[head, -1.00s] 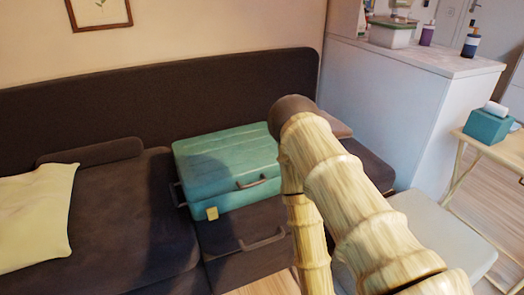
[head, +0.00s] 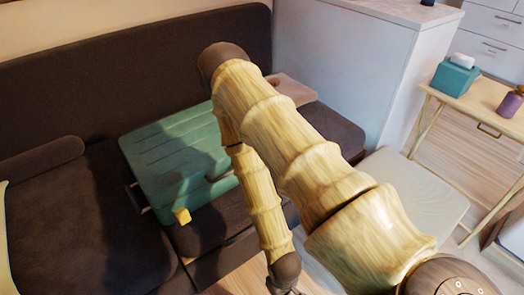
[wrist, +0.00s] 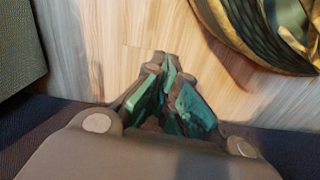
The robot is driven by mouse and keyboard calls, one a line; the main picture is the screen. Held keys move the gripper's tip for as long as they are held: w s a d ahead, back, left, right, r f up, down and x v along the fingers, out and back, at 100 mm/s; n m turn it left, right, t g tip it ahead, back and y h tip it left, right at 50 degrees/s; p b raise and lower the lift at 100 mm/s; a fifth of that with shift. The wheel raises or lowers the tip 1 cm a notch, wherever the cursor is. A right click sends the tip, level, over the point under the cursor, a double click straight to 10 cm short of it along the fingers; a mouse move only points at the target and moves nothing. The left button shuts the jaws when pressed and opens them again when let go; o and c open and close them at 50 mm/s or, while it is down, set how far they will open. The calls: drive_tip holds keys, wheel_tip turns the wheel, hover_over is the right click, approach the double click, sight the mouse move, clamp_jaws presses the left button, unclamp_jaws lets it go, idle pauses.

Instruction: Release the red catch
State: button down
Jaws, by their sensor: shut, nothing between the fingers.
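I see no red catch in either view. A teal case (head: 165,160) lies on the dark sofa in the head view, partly hidden behind my arm. A small yellow tab (head: 182,216) sits at its front left corner. In the wrist view my gripper (wrist: 166,72) is shut and empty, with teal pads on its fingers, and wood floor shows beyond it. In the head view my arm hangs down in front of the sofa. The gripper is mostly cut off by the bottom edge there.
A pale cushioned bench (head: 405,195) stands right of my arm. A white cabinet (head: 340,65) stands behind it. A light wooden table (head: 485,95) at the right bears a teal tissue box (head: 455,78) and a purple bottle (head: 510,102). Floor is bare between sofa and bench.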

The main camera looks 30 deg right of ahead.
drive_tip(key=w+d+r+n+p, duration=0.4)
drive_tip(key=w+r, duration=0.5)
drive_tip(key=r, duration=0.6)
drive_tip(key=w+d+r+n+p, duration=0.3)
drive_tip(key=w+r+n+p, duration=0.6)
drive_tip(key=r, duration=0.6)
drive_tip(key=w+d+r+n+p, duration=0.4)
drive_tip(key=w+r+n+p, duration=0.2)
drive_tip(key=w+r, duration=0.5)
wheel_tip(320, 180, up, 4)
drive_tip(key=shift+d+r+n+p, duration=0.2)
drive_tip(key=shift+d+n+p, duration=0.15)
drive_tip(key=shift+p, duration=0.2)
wheel_tip(320, 180, down, 14)
drive_tip(key=b, duration=0.1)
drive_tip(key=shift+s, duration=0.1)
